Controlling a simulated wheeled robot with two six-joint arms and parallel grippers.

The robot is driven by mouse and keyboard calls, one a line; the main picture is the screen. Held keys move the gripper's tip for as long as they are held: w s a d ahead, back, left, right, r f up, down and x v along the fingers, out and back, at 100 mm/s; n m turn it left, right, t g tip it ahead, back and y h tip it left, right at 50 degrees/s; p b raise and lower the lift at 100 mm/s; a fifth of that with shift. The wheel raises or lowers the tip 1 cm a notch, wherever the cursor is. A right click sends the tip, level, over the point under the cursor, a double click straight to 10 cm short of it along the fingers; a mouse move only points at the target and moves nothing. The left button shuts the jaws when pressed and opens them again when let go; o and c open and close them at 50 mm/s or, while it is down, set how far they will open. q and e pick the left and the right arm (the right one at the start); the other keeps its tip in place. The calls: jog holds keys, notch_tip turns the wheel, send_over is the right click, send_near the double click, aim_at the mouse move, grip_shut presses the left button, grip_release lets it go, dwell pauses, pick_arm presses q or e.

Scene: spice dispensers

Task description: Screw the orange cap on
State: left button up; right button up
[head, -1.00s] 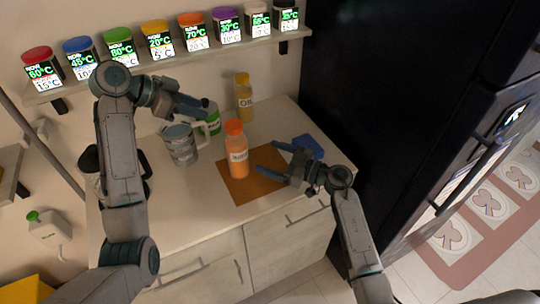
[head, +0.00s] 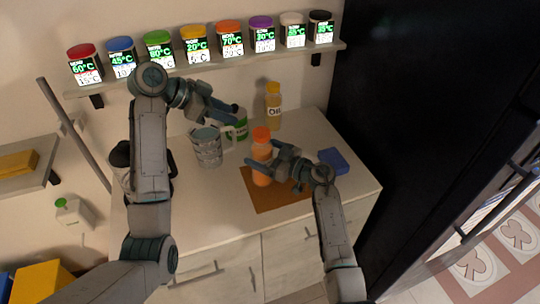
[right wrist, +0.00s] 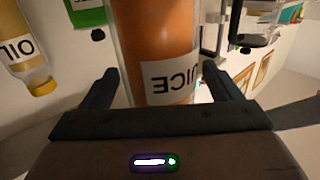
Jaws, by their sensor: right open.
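The orange juice bottle (head: 262,178) stands upright on a brown mat (head: 290,196) on the counter. Its orange cap (head: 261,134) sits on its top; I cannot tell how tightly. My right gripper (head: 264,156) is open, with its fingers on either side of the bottle's body. In the right wrist view the bottle (right wrist: 160,50) and its JUICE label, upside down, show between the two fingers; the cap is out of that view. My left gripper (head: 222,112) hangs above the counter, behind and left of the bottle, with no visible object in it. Its jaw opening is unclear.
A grey mug (head: 207,148), a green-labelled container (head: 241,128) and an oil bottle (head: 273,108) stand behind the juice bottle. A blue block (head: 333,160) lies to the right. A shelf (head: 200,66) of spice jars hangs above. A black fridge is at right.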

jog(key=shift+c, duration=0.4)
jog(key=c, duration=1.3)
jog(key=o, duration=1.4)
